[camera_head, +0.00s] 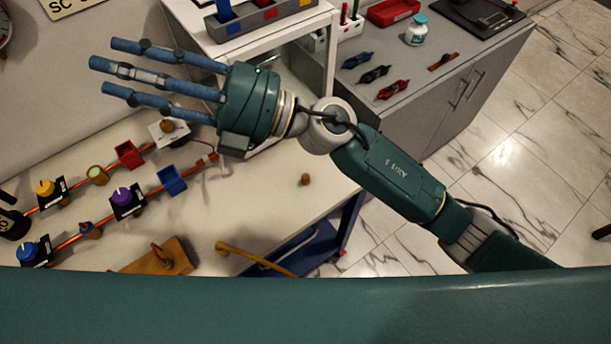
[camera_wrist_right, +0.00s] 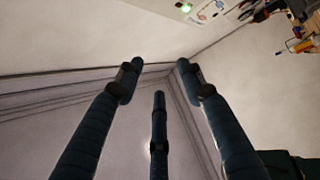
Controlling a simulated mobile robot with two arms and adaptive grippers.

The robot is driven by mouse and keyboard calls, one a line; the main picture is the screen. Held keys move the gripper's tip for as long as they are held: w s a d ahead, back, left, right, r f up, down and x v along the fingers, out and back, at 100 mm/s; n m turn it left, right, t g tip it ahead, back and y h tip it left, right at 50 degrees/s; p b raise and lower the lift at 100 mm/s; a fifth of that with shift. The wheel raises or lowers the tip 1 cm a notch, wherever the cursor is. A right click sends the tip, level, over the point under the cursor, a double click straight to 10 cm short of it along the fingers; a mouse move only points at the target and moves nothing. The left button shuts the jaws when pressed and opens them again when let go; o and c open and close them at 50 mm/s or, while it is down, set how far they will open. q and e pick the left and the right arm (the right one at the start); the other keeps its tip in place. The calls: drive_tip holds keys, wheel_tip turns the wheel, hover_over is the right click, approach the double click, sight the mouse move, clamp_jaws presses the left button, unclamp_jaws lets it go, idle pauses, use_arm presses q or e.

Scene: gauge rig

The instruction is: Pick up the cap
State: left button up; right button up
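A small brown cap (camera_head: 305,180) sits by itself on the bare right part of the pale bench top, in the head view. My right gripper (camera_head: 105,65) is raised over the left side of the bench, up and left of the cap in the picture. Its three blue fingers are straight, spread and empty. The fingers also show in the right wrist view (camera_wrist_right: 159,74), with nothing between them and pale wall surfaces beyond. The cap does not show in the wrist view. My left gripper is not in view.
Orange pipes with a yellow knob (camera_head: 45,188), purple knob (camera_head: 122,197), red block (camera_head: 129,154) and blue block (camera_head: 171,179) fill the bench's left. A wooden block (camera_head: 163,259) lies at the near edge. A grey cabinet (camera_head: 440,110) holds tools and a jar (camera_head: 416,31).

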drive_tip(key=s+a+f+n+g+h, duration=0.3)
drive_tip(key=s+f+n+g+h, duration=0.1)
drive_tip(key=s+f+n+g, duration=0.15)
drive_tip(key=n+t+h+p, duration=0.2)
drive_tip(key=t+h, duration=0.3)
drive_tip(key=h, duration=1.3)
hover_over(306, 176)
wheel_tip(306, 176, down, 27)
drive_tip(key=shift+s+f, duration=0.15)
wheel_tip(306, 176, down, 6)
drive_tip(key=p, duration=0.2)
drive_tip(key=shift+r+p, duration=0.25)
drive_tip(key=shift+p, duration=0.15)
drive_tip(key=shift+f, duration=0.2)
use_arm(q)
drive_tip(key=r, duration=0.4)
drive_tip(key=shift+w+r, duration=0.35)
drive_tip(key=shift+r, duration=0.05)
use_arm(e)
clamp_jaws()
